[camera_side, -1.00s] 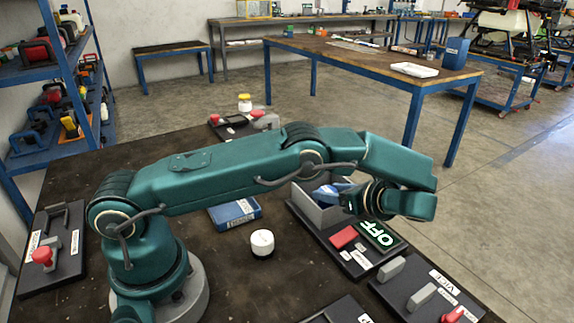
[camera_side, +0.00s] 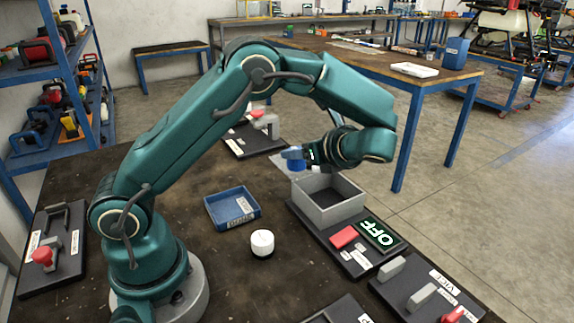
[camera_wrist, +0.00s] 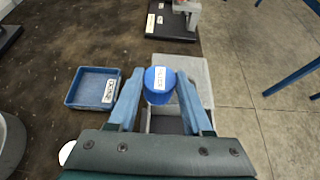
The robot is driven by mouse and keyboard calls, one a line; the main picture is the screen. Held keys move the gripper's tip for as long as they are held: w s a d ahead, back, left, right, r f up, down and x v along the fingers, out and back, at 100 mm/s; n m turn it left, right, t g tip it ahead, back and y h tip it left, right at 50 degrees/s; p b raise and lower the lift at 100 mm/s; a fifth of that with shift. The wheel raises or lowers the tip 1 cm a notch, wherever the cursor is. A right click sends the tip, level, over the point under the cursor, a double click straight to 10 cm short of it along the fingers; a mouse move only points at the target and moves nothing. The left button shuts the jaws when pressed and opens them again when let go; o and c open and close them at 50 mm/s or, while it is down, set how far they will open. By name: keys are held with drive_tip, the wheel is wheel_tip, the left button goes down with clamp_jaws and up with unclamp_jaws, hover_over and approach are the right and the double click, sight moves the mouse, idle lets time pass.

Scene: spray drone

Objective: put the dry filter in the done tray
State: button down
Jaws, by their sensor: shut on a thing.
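A blue round filter (camera_wrist: 160,84) with a white label is between the fingers of my gripper (camera_wrist: 159,92) in the wrist view. In the side view the filter (camera_side: 292,154) is held in the air, above and to the left of the open grey box (camera_side: 340,213). My gripper (camera_side: 304,156) is shut on it. The done tray (camera_side: 213,214) is a shallow blue tray on the bench, left of the box. It looks empty, with a white label on its wall, and also shows in the wrist view (camera_wrist: 70,99), left of my gripper.
The box stands on a dark panel with a red button (camera_side: 344,237) and a lit OFF sign (camera_side: 379,235). A white round knob-like thing (camera_side: 262,243) stands in front of the tray. A switch panel (camera_side: 408,292) lies at right. Bench between tray and box is clear.

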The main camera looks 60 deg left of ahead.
drive_tip(key=s+a+r+n+g, duration=0.15)
drive_tip(key=s+a, duration=0.35)
drive_tip(key=s, duration=0.7)
drive_tip(key=s+a+n+g, duration=0.3)
drive_tip(key=s+a, duration=0.1)
drive_tip(key=s, duration=0.8)
drive_tip(key=h, duration=0.1)
hover_over(237, 213)
wheel_tip(237, 213, down, 7)
drive_tip(key=shift+a+r, duration=0.1)
drive_tip(key=shift+f, duration=2)
drive_tip(key=shift+f, duration=0.2)
drive_tip(key=shift+c, duration=1.6)
unclamp_jaws()
drive_tip(key=shift+r, duration=0.1)
